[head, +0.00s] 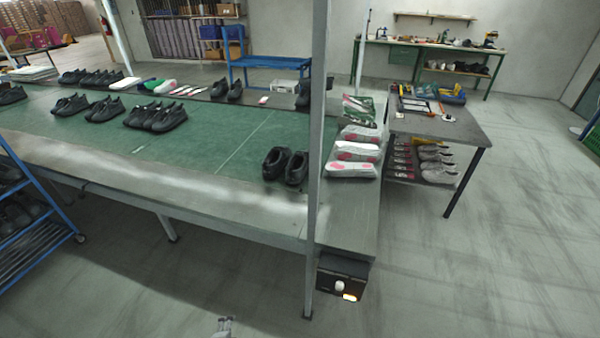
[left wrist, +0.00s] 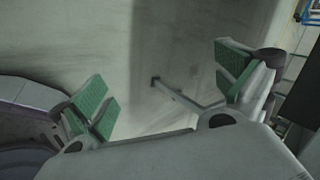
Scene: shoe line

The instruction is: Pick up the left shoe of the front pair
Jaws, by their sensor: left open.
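The front pair of black shoes stands upright, side by side, at the near right end of the green belt (head: 225,140) in the head view. The left shoe (head: 275,163) is just left of the right shoe (head: 297,168), close to the grey post. My left gripper (head: 224,326) only just shows at the bottom edge of the head view, well below and in front of the shoes. In the left wrist view its two green-padded fingers (left wrist: 168,85) are wide apart with nothing between them. No shoe shows in that view. My right gripper is out of view.
A grey upright post (head: 316,130) rises just right of the pair. White-and-pink shoe parts (head: 352,170) are stacked right of it. More black shoes (head: 157,116) stand farther left on the belt. A blue rack (head: 40,215) is at the left; the front floor is open.

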